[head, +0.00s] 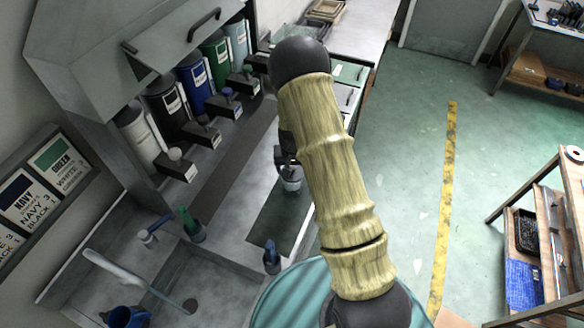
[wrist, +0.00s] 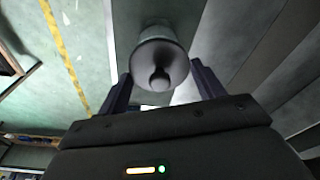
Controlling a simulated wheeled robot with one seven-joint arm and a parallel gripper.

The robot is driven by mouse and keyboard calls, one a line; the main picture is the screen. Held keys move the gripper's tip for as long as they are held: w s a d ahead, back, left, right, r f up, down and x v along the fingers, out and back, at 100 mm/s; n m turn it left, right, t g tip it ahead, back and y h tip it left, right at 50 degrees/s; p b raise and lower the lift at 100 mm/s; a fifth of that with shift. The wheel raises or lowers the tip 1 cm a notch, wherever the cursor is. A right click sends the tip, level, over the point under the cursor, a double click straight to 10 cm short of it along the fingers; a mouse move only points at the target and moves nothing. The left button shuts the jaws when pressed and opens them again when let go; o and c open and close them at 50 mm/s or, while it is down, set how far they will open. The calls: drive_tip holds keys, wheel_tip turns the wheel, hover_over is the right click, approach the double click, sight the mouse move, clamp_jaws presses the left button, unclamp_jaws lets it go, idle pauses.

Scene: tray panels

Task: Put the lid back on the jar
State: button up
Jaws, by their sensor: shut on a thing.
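My gripper (head: 287,156) is partly hidden behind my arm in the head view, low over the counter. The jar (head: 291,184) is a small grey vessel right below it, with its upper part covered. In the wrist view a round grey lid (wrist: 143,54) with a dark knob lies between the two fingers (wrist: 162,76). The fingers are shut on it at its sides. The grey jar body (wrist: 157,27) appears to run on beyond it. I cannot tell whether the lid rests on the jar or hangs just above it.
A dark green mat (head: 272,222) lies on the counter, with a blue-topped bottle (head: 272,258) at its near end. A green-topped bottle (head: 191,226) stands left, by the sink (head: 222,285). Several labelled canisters (head: 193,85) line the back. Open floor (head: 410,160) lies right.

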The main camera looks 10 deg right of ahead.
idle(0.7)
drive_tip(key=o, duration=1.2)
drive_tip(key=shift+r, duration=0.1)
drive_tip(key=shift+r+p, duration=2.1)
drive_tip(key=shift+r, duration=1.3)
clamp_jaws()
